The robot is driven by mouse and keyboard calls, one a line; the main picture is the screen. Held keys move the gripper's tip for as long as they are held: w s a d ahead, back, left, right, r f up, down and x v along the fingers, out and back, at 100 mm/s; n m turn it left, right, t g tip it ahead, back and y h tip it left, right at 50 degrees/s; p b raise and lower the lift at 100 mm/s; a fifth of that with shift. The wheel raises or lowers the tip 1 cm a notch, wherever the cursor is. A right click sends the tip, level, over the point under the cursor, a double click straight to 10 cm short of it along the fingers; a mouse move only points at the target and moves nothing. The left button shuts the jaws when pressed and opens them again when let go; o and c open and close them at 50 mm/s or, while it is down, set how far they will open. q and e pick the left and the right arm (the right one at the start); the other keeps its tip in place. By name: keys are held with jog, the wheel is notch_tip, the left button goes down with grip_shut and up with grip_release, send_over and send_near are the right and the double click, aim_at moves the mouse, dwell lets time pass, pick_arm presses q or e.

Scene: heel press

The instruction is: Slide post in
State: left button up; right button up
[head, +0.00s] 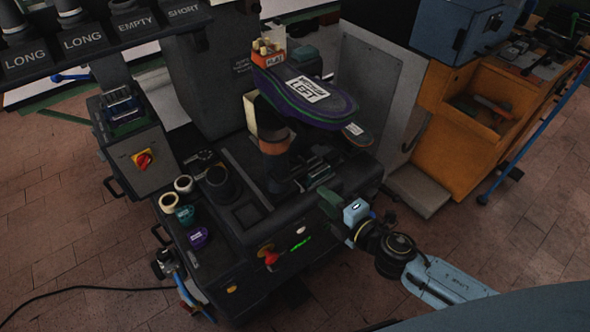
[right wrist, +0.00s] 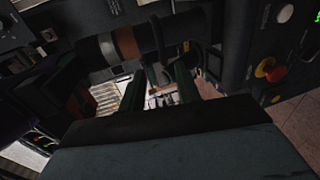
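The dark post (head: 276,172) with an orange-brown band stands upright on the press (head: 232,250), under a purple-edged sole piece (head: 318,97) labelled LEFT. In the right wrist view the banded post (right wrist: 127,44) lies across the upper part, beyond the fingers. My right gripper (head: 332,205) is at the right front of the press, to the right of and below the post in the head view. Its green fingers (right wrist: 160,93) are apart, with no object visibly held between them. Whether they touch anything is unclear. My left gripper is not in view.
A rack (head: 100,45) labelled LONG, LONG, EMPTY and SHORT is at upper left.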

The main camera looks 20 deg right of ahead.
aim_at(297, 176)
jog(key=b+x, duration=0.1)
jog(key=x, duration=1.2)
jog(key=shift+f, duration=0.1)
grip_shut()
